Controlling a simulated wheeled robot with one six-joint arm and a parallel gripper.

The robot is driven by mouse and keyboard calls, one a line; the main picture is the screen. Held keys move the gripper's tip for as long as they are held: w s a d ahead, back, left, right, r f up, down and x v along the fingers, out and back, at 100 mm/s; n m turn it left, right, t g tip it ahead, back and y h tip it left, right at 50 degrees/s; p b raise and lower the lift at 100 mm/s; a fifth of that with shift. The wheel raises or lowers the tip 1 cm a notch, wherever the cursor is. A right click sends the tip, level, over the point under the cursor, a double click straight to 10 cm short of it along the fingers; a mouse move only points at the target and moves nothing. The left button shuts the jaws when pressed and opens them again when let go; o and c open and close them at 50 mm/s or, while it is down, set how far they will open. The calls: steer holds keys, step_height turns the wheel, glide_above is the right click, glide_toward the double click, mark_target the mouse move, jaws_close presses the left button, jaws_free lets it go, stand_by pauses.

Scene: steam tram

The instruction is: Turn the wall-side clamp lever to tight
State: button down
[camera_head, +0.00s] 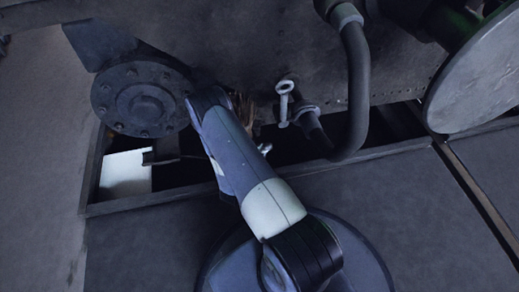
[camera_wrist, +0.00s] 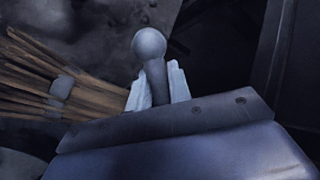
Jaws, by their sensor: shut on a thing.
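In the wrist view, a lever (camera_wrist: 156,82) with a round grey ball knob stands between the two pale fingers of my gripper (camera_wrist: 158,88). The fingers are shut on its dark stem just below the knob. The lever's base is hidden behind the gripper body. I cannot tell from this view which way the lever is set. In the head view, my arm reaches down toward the dark opening below the boiler-like wall, and it hides the gripper and most of what it holds.
A bundle of bristles (camera_wrist: 55,80), like a broom, lies close left of the gripper. In the head view, a pale upright fitting (camera_head: 284,101) and a bent dark pipe (camera_head: 357,85) stand right of my arm. A round flange (camera_head: 142,98) is at left, with a white sheet (camera_head: 124,175) below.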

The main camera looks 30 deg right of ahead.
steer(key=c, duration=1.3)
jaws_free()
steer(key=shift+a, duration=0.1)
steer(key=p+v, duration=0.3)
steer(key=v, duration=0.7)
steer(key=shift+s+a, duration=0.2)
steer(key=shift+d+r, duration=0.1)
steer(key=b+x, duration=0.3)
steer(key=x, duration=0.7)
steer(key=shift+w+d, duration=0.25)
steer(key=shift+d, duration=0.05)
steer(key=shift+a, duration=0.2)
